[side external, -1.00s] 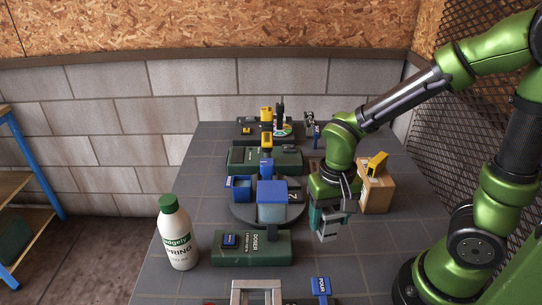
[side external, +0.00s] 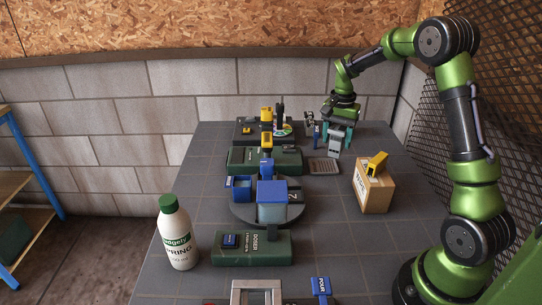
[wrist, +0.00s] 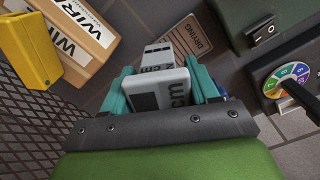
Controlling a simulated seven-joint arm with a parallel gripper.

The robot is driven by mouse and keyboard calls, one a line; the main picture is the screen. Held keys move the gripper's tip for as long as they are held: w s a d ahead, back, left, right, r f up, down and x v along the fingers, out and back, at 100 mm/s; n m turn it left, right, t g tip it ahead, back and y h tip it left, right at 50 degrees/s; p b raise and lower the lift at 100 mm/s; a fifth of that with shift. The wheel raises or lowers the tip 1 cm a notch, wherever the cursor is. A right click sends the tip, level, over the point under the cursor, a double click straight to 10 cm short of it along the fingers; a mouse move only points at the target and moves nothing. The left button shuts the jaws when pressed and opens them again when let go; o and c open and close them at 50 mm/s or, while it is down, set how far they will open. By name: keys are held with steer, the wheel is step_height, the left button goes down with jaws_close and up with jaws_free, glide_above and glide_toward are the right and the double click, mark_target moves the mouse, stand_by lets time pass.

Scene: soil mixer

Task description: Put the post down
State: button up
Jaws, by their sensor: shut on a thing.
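The post (side external: 334,150) is a light grey block with a dark panel, held between the teal fingers of my gripper (side external: 335,140) at the back right of the table. In the wrist view the post (wrist: 158,88) shows between both fingers, with large "cm" lettering on it. My gripper is shut on it. Whether the post's lower end touches the table cannot be told. The fingers hide part of its sides.
A flat brown plate marked DRYING (wrist: 196,36) lies beside the post; it also shows in the side view (side external: 324,167). A wooden WIRE box (side external: 374,193) with a yellow piece stands nearer. Green machines (side external: 285,160) stand left. Wire mesh (side external: 510,100) is at right.

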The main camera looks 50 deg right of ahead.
steer(key=w+d+r+m, duration=0.2)
steer(key=w+d+m, duration=0.1)
steer(key=d, duration=1.3)
steer(key=f, duration=0.9)
steer(key=shift+a+f, duration=0.2)
steer(key=shift+a, duration=0.05)
steer(key=shift+f, duration=0.15)
steer(key=o, duration=1.1)
